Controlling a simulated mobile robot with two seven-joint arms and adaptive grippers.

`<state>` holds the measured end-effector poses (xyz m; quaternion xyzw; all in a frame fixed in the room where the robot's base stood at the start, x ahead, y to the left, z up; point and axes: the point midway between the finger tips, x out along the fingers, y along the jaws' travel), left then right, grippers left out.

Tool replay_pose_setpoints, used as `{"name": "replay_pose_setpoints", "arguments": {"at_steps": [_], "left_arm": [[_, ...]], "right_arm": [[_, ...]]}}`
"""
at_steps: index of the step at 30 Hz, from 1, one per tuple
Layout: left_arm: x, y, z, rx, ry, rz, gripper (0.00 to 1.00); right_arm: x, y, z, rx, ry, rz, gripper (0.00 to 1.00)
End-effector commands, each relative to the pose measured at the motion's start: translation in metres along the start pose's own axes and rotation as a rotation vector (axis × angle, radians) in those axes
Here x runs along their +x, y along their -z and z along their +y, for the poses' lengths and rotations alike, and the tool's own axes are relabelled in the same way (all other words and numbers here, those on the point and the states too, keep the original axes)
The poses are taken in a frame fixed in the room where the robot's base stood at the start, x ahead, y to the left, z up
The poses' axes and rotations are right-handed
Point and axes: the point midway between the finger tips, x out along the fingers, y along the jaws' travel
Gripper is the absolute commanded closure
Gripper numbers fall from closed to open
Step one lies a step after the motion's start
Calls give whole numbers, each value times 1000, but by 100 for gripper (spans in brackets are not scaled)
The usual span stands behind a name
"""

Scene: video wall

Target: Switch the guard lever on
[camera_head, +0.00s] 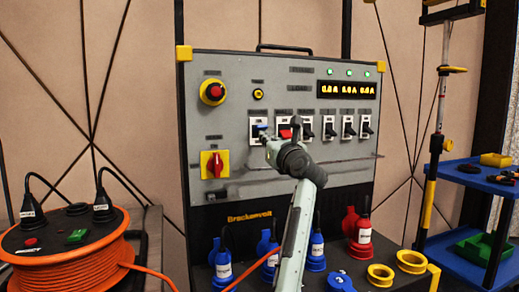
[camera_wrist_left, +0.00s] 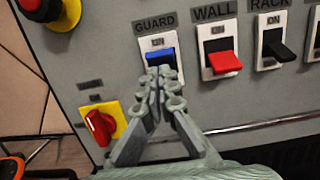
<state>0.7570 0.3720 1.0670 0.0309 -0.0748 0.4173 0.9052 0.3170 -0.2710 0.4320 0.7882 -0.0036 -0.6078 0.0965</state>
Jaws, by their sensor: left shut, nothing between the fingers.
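The guard lever is the blue one in the white plate under the GUARD label, at the left end of the lever row on the grey panel; it shows in the head view (camera_head: 258,131) and the wrist view (camera_wrist_left: 161,56). An ON mark shows above it. My left gripper is shut and empty, its fingertips just at the lower edge of the blue lever in the wrist view (camera_wrist_left: 160,78); it also shows in the head view (camera_head: 271,146). The fingers hide the lower part of the plate. I cannot tell whether they touch the lever. My right gripper is not in view.
A red WALL lever (camera_wrist_left: 226,62) is close on the right, then a black RACK lever (camera_wrist_left: 281,50). A red rotary switch (camera_wrist_left: 101,126) is at lower left. A thin rail crosses the panel below the levers. An orange cable reel (camera_head: 75,255) stands at left.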

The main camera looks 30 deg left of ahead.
Motion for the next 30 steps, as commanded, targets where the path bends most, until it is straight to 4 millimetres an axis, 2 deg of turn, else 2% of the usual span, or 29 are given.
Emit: {"name": "replay_pose_setpoints", "arguments": {"at_steps": [6,9,15,18,21,24,30], "left_arm": [[-2,5,-1,1,0,2,100],[-6,13,-2,0,1,0,100],[-19,34,-6,-4,-2,-6,100],[-33,2,-6,-12,-1,-10,100],[-46,-16,-6,-9,-1,-8,100],[-57,-32,-6,-9,-2,-8,100],[-70,-52,-6,-5,-3,-7,100]], "right_arm": [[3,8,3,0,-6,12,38],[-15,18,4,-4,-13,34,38],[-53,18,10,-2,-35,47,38],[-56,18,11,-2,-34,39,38],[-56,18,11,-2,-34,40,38],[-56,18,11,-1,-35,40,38],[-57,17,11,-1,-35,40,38]]}}
